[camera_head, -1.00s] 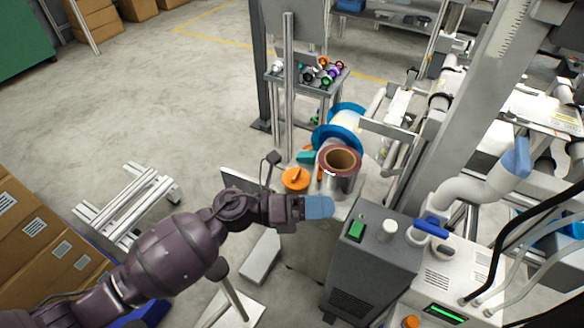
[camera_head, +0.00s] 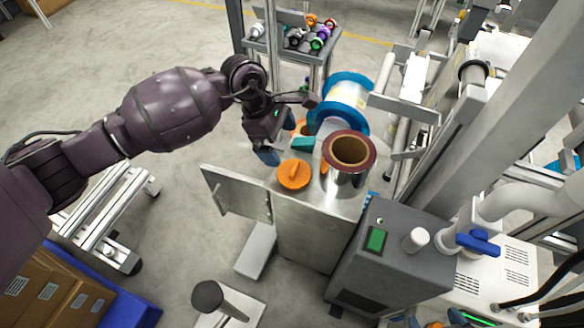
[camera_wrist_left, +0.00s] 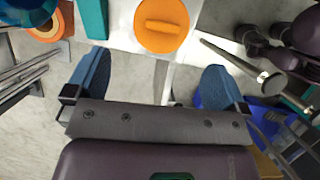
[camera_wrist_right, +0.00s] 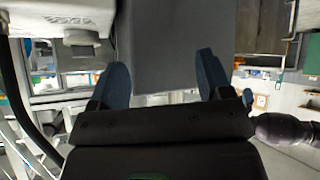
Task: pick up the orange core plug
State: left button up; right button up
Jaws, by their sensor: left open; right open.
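The orange core plug (camera_head: 294,174), a round disc with a raised bar handle, lies on top of the metal cabinet (camera_head: 318,230), near its left edge. It also shows in the left wrist view (camera_wrist_left: 164,42), at the top centre. My left gripper (camera_head: 268,153) is open, just left of and beyond the plug, apart from it. In the left wrist view its blue fingers (camera_wrist_left: 155,76) are spread wide with nothing between them.
A silver film reel with a brown core (camera_head: 350,165) stands right of the plug. A teal block (camera_head: 303,144) lies behind it, and a blue-flanged reel (camera_head: 345,98) is further back. A grey control box (camera_head: 390,250) stands at right front. The cabinet door (camera_head: 236,195) stands open at left.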

aim_at(292, 168)
pick_arm(q)
jog(key=b+x, duration=0.1)
jog(key=x, duration=0.4)
jog(key=shift+s, duration=0.1)
jog(key=shift+d+f, duration=0.15)
jog(key=shift+f, duration=0.2)
jog(key=x, duration=0.1)
jog(key=b+x, duration=0.1)
jog(key=x, duration=0.2)
jog(key=shift+s+a+f+b, duration=0.1)
jog(key=shift+a+f+b, duration=0.15)
jog(key=shift+b, duration=0.15)
jog(key=shift+d+f, duration=0.15)
jog(key=shift+f, duration=0.1)
jog(key=shift+r, duration=0.15)
jog(key=shift+c, duration=0.2)
pick_arm(e)
jog(key=shift+w+a+n, duration=0.3)
jog(key=shift+w+n, duration=0.2)
